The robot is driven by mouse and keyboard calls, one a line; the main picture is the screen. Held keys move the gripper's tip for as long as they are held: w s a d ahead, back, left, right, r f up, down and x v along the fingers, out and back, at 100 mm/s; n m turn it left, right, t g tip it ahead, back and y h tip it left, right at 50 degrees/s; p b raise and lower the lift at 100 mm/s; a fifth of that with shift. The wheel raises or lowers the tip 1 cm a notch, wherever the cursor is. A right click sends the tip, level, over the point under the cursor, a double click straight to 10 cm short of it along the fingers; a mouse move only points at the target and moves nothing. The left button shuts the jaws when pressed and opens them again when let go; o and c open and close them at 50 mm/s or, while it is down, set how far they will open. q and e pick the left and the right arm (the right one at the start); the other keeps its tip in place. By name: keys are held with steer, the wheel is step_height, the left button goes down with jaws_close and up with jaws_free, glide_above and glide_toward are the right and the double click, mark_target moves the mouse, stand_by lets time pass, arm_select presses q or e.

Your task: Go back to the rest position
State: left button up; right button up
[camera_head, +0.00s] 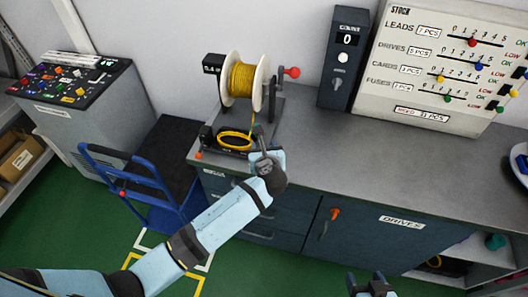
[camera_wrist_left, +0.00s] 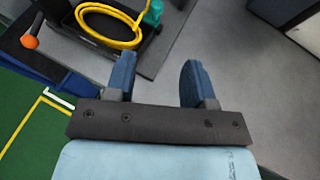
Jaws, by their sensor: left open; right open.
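My left arm reaches across from the left in the head view, and its gripper end (camera_head: 264,148) is at the counter's front edge, just in front of the yellow cable coil. In the left wrist view the left gripper (camera_wrist_left: 158,75) has its two blue fingers wide apart with nothing between them, over the grey counter. The yellow coil (camera_wrist_left: 108,25) lies beyond the left finger, apart from it. My right gripper (camera_head: 368,284) shows only in part at the bottom of the head view, open and empty, in front of the cabinet.
A spool of yellow cable (camera_head: 243,79) stands on the grey counter (camera_head: 330,145) above the coil (camera_head: 236,140). A stock board (camera_head: 450,60) and counter box (camera_head: 343,60) stand behind. A blue cart (camera_head: 160,170) is left of the cabinet. The counter's middle is clear.

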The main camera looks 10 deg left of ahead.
arm_select(q)
steer(key=shift+w, duration=0.1)
stand_by(0.3)
steer(key=s+a+f+n+g+h, duration=0.25)
steer(key=s+f+n+h, duration=0.25)
steer(key=s+f+n, duration=0.65)
steer(key=s+a+n+h, duration=0.1)
steer(key=s+a+n, duration=0.1)
steer(key=s+n, duration=0.6)
steer(key=s+a+r+n+h, duration=0.1)
steer(key=s+a+n, duration=0.2)
steer(key=s+n, duration=0.5)
steer(key=shift+s+n, duration=0.35)
steer(key=shift+n, duration=0.7)
